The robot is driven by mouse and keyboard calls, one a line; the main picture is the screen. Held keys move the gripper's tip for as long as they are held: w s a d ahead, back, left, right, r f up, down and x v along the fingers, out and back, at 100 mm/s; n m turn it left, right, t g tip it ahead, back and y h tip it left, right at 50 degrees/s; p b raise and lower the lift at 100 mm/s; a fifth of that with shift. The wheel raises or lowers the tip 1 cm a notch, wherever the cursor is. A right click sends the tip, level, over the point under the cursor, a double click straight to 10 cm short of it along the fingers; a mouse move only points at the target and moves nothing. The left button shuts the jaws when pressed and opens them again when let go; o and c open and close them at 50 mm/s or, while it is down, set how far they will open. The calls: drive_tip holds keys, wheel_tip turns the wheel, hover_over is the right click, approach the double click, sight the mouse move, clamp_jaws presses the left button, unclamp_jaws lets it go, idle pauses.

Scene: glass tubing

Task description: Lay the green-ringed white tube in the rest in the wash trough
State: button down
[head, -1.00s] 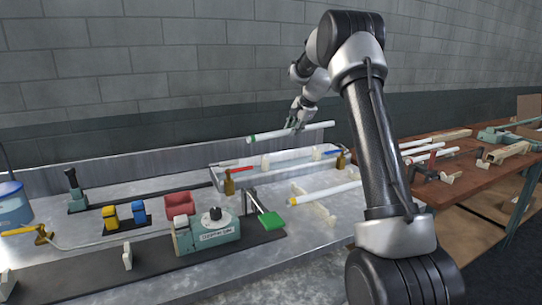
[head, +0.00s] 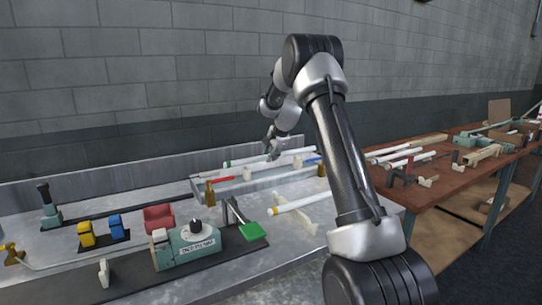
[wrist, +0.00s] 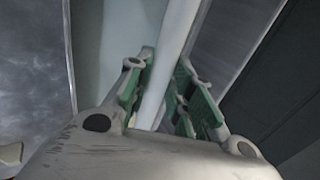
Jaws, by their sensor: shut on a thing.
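My gripper (head: 271,152) is shut on the white tube (head: 247,160), around its middle. The tube is close to level and has a green ring (head: 227,163) near its left end. In the wrist view the tube (wrist: 172,60) runs between the green-padded fingers (wrist: 158,95).
A red-marked piece (head: 223,178) and a blue-marked one (head: 312,161) lie at the trough. A yellow-ended white tube (head: 300,203) lies in front, beside a green paddle (head: 253,231). More tubes (head: 390,152) lie on the wooden table at right.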

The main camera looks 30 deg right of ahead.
drive_tip(key=shift+f, duration=0.15)
drive_tip(key=shift+f, duration=0.45)
drive_tip(key=c, duration=1.3)
unclamp_jaws()
drive_tip(key=shift+o, duration=0.2)
